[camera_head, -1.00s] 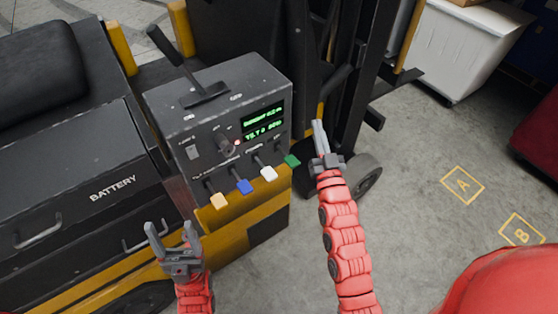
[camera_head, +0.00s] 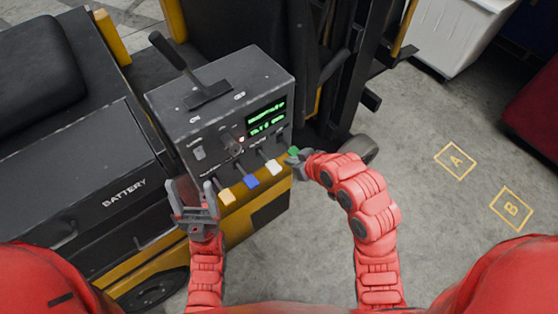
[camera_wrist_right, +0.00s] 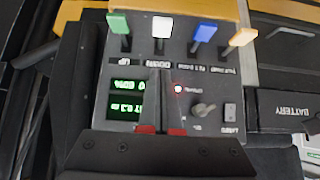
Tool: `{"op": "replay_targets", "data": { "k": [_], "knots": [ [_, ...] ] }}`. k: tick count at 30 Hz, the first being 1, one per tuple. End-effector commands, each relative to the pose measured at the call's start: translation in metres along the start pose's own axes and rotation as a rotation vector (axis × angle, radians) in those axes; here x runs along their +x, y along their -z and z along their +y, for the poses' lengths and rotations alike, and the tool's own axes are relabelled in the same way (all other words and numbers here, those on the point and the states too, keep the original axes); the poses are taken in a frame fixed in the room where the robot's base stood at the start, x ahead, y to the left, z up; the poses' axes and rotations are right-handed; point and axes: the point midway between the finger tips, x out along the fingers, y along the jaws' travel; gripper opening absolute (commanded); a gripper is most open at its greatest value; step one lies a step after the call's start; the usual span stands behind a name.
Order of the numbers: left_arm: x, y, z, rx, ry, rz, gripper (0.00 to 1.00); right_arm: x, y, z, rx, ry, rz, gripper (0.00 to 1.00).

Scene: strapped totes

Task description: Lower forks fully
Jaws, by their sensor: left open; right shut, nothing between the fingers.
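The forklift's dark control console (camera_head: 225,110) has a row of levers with coloured tips: yellow (camera_head: 226,196), blue (camera_head: 252,181), white (camera_head: 273,166) and green (camera_head: 293,151). In the right wrist view the panel is upside down, with the green tip (camera_wrist_right: 118,22) and white tip (camera_wrist_right: 162,26) at the top. My right gripper (camera_head: 298,164) is shut and empty beside the green lever; its fingers (camera_wrist_right: 161,75) show below the white tip in the wrist view. I cannot tell whether it touches a lever. My left gripper (camera_head: 194,190) is open, left of the yellow lever. The forks are not clearly visible.
A green-lit display (camera_head: 266,118) and a red light (camera_wrist_right: 178,89) are on the console. The mast (camera_head: 350,75) stands behind it. A white bin (camera_head: 460,35) is at the upper right. Floor marks A (camera_head: 456,160) and B (camera_head: 511,208) lie on clear floor.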

Motion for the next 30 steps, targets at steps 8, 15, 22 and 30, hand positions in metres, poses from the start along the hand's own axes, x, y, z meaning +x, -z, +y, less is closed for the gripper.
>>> {"op": "replay_targets", "data": {
  "k": [8,15,22,30],
  "knots": [
    [0.0,0.0,0.0,0.0,0.0,0.0,0.71,0.0,0.0,0.0,-0.001,0.0,-0.001,0.0],
    [-0.011,-0.002,0.001,0.0,0.0,0.0,0.71,0.019,-0.002,-0.001,-0.004,0.001,0.0,0.0],
    [-0.035,-0.006,0.002,0.0,0.0,0.0,0.71,0.069,-0.004,-0.001,-0.003,0.002,-0.003,0.0],
    [-0.053,-0.009,0.003,0.0,0.0,0.0,0.71,0.114,-0.013,0.0,0.0,-0.001,-0.003,0.0]
  ]
}}
